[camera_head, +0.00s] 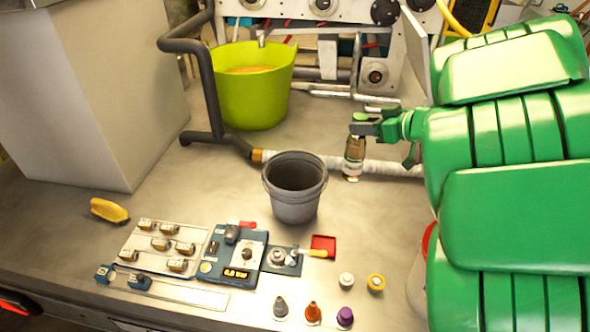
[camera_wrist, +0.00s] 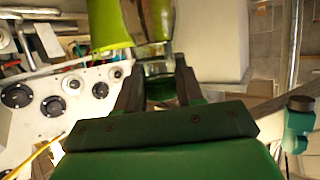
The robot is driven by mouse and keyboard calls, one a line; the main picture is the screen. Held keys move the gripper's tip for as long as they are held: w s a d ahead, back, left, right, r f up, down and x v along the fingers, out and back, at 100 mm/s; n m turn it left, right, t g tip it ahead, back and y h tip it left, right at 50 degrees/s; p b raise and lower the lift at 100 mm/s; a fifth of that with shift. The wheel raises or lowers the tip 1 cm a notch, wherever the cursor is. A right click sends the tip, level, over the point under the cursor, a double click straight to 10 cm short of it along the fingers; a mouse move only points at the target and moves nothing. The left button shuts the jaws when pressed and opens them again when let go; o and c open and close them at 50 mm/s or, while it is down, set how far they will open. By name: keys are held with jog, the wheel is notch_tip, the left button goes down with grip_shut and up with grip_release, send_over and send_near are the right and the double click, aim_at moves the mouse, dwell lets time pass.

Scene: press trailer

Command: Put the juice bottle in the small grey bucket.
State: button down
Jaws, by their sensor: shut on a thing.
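The juice bottle (camera_head: 354,158) is a small brownish bottle with a pale label near its bottom. It is upright to the right of the small grey bucket (camera_head: 296,208), with its base apart from the bucket. My gripper (camera_head: 358,126) is shut on the bottle's upper part, coming in from the right. In the wrist view the bottle (camera_wrist: 157,69) shows between the two dark fingers. The grey bucket stands open and looks empty on the worktop in the head view. I cannot tell whether the bottle's base touches anything.
A large lime-green bucket (camera_head: 252,92) stands behind, beside a bent dark pipe (camera_head: 208,85). A white-wrapped pipe (camera_head: 392,168) runs behind the bottle. Control panels (camera_head: 232,256), a yellow object (camera_head: 109,210) and several small coloured nozzles (camera_head: 312,312) lie in front. A big grey box (camera_head: 95,90) stands left.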

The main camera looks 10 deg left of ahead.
jog(key=w+a+f+m+t+h, duration=0.1)
jog(key=w+a, duration=0.3)
jog(key=a, duration=0.5)
jog(key=w+a+m+t+h, duration=0.1)
jog(key=w+a, duration=0.3)
jog(key=a, duration=0.5)
notch_tip(320, 180, down, 23)
jog(key=shift+d+f, duration=0.2)
jog(key=shift+d, duration=0.05)
dwell(0.6)
jog(key=shift+s+f, duration=0.1)
jog(key=c, duration=0.7)
grip_release()
jog(key=v, duration=1.2)
jog(key=shift+d, duration=0.15)
